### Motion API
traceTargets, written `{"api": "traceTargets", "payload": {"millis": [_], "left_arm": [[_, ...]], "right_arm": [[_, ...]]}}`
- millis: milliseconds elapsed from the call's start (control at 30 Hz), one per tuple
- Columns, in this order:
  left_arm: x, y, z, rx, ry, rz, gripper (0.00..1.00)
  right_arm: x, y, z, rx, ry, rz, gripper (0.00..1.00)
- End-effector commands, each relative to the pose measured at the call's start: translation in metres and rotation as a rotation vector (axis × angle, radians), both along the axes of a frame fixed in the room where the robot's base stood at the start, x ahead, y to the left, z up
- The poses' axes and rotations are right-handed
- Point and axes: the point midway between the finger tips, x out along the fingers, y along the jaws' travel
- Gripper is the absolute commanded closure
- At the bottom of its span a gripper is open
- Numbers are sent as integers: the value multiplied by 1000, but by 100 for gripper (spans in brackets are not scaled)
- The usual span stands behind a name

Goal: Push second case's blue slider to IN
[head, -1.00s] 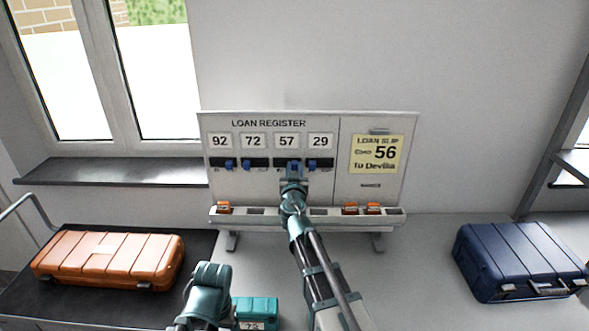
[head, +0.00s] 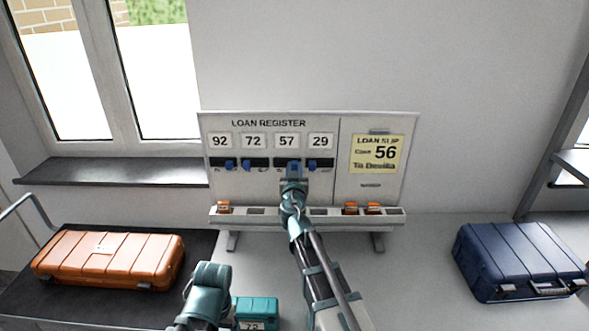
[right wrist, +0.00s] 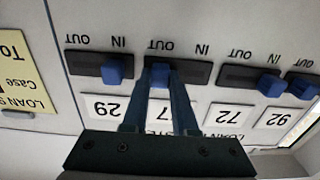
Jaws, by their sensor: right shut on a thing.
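The loan register (head: 232,186) stands against the wall with number cards 92, 72, 57 and 29, each above a slot with a blue slider. My right gripper (right wrist: 160,78) is shut on the slider under 57 (right wrist: 160,72), which sits at the OUT end of its slot. The slider under 29 (right wrist: 113,72) and the slider under 72 (right wrist: 270,84) sit towards IN. The slider under 92 (head: 229,165) sits towards OUT. In the head view my right gripper (head: 294,170) partly covers the 57 slot. My left gripper is out of view.
A yellow loan slip (head: 377,154) reads case 56. A ledge (head: 328,218) below holds small orange pieces. An orange case (head: 108,259) lies left, a dark blue case (head: 520,260) right, a teal case (head: 256,310) at the front.

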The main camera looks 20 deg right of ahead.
Motion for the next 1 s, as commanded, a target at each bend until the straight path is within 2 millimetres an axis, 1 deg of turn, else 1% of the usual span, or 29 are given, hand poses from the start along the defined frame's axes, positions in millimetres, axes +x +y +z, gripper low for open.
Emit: {"api": "traceTargets", "payload": {"millis": [367,467,700,800,1000], "left_arm": [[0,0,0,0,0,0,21],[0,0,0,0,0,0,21],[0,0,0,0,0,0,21],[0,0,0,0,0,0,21],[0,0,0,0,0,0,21]], "right_arm": [[0,1,0,0,0,0,100],[3,8,0,0,0,3,100],[14,48,0,0,0,4,100],[15,52,0,0,0,1,100],[14,52,0,1,0,4,100]]}}
